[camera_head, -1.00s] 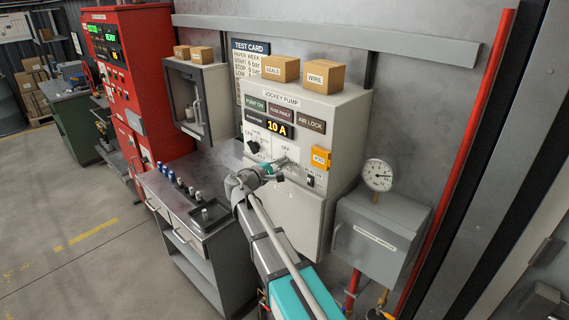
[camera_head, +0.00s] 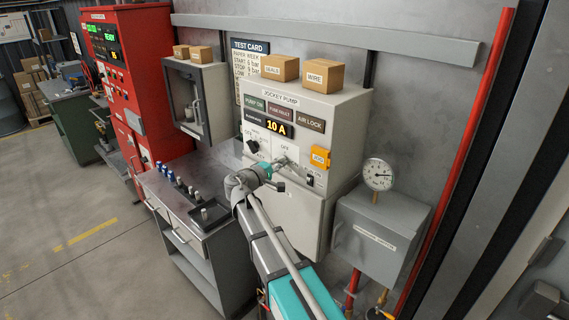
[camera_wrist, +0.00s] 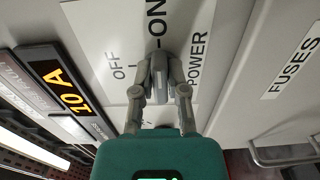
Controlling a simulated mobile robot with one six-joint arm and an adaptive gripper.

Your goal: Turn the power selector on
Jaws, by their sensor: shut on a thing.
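The power selector is a grey knob (camera_wrist: 159,72) on a white label plate (camera_wrist: 95,45) marked OFF, ON and POWER. In the wrist view its long grip lines up with the dash beside ON, and OFF lies to the left. My gripper (camera_wrist: 160,82) is shut on the knob, one finger on each side. In the head view my gripper (camera_head: 279,165) reaches the front of the jockey pump panel (camera_head: 340,118), near the OFF lettering. The fingers partly hide the knob there.
The panel shows a 10 A display (camera_head: 277,129), a black knob (camera_head: 253,146) at left and an orange box (camera_head: 320,157) at right. A grey bench (camera_head: 218,210) stands left. A grey box (camera_head: 375,240) with a pressure gauge (camera_head: 378,175) is at right.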

